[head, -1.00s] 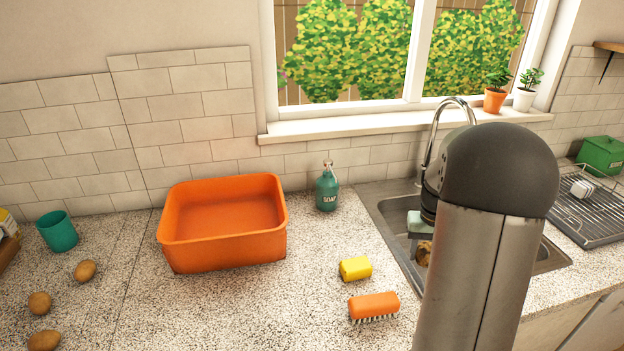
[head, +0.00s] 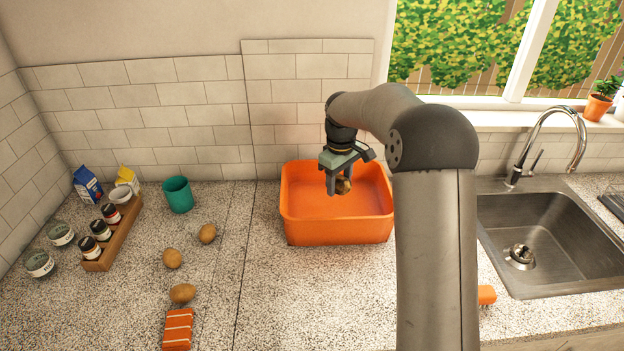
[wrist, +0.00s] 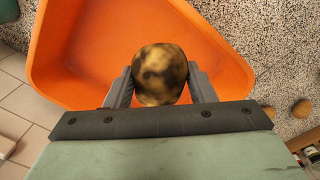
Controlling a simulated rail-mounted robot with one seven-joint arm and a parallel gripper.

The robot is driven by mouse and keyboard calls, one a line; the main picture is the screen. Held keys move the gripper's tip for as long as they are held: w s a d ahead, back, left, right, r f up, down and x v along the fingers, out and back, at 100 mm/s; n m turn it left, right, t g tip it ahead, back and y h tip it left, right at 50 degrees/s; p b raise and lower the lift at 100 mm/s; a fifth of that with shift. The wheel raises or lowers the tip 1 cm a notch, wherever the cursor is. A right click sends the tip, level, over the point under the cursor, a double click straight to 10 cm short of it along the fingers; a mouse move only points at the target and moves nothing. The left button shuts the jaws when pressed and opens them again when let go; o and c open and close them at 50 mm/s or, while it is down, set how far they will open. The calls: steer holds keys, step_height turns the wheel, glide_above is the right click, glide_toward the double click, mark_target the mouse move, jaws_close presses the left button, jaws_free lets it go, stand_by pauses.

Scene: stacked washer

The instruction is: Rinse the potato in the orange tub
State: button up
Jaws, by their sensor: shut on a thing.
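The orange tub (head: 337,228) stands on the speckled counter against the tiled wall. My gripper (head: 341,187) is over the tub, pointing down. It is shut on a potato (wrist: 160,74) with dark dirty patches on its brown skin; in the head view this potato (head: 344,186) shows small between the fingers. In the wrist view the tub (wrist: 85,50) lies below and around the held potato. No water can be made out in the tub. Several other potatoes (head: 182,293) lie on the counter to the left of the tub.
A teal cup (head: 177,194), a wooden rack (head: 115,232) of jars and an orange striped cloth or sponge (head: 178,330) are at left. The empty sink (head: 550,240) and its faucet (head: 550,135) are at right. An orange brush (head: 486,295) is partly hidden behind my arm. Counter in front of the tub is clear.

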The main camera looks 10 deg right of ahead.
steer(key=shift+d+f+b, duration=0.2)
steer(key=shift+f+b, duration=0.1)
steer(key=shift+f, duration=0.1)
steer(key=shift+f+b, duration=3.65)
steer(key=shift+f, duration=1.65)
steer(key=shift+r+p, duration=3.95)
steer(key=shift+r, duration=1.75)
